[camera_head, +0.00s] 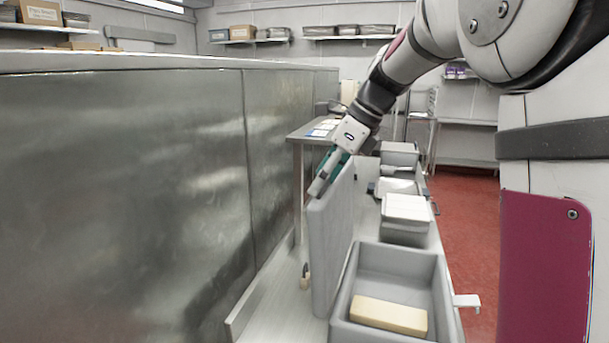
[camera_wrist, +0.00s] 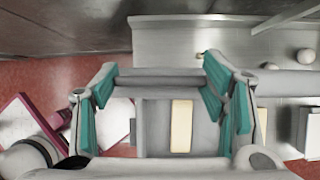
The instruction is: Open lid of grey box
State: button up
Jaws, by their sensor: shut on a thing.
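The grey box (camera_head: 400,262) stands open at the front of the counter, with a pale yellow block (camera_head: 388,315) inside. Its grey lid (camera_head: 332,245) stands nearly upright along the box's left side. My gripper (camera_head: 322,180) is at the lid's top edge and shut on it. In the wrist view my gripper (camera_wrist: 160,84) has its teal-padded fingers on either side, with the lid edge as a grey bar (camera_wrist: 158,75) between them. The yellow block also shows there (camera_wrist: 181,126), below that bar. The exact contact of the fingertips is partly hidden.
A tall metal panel (camera_head: 130,190) runs along the left. More containers, one with a white top (camera_head: 406,207), line the counter behind the box. A white tab (camera_head: 466,301) sticks out at the box's right side. Red floor (camera_head: 465,205) lies to the right.

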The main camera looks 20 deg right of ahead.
jog(key=shift+s+d+f, duration=0.2)
jog(key=shift+s+d, duration=0.25)
jog(key=o, duration=1.7)
jog(key=shift+w, duration=0.1)
jog(key=shift+r, duration=0.15)
jog(key=shift+d+r, duration=0.1)
jog(key=shift+r, duration=0.1)
jog(key=v, duration=1.1)
jog(key=shift+r, duration=0.25)
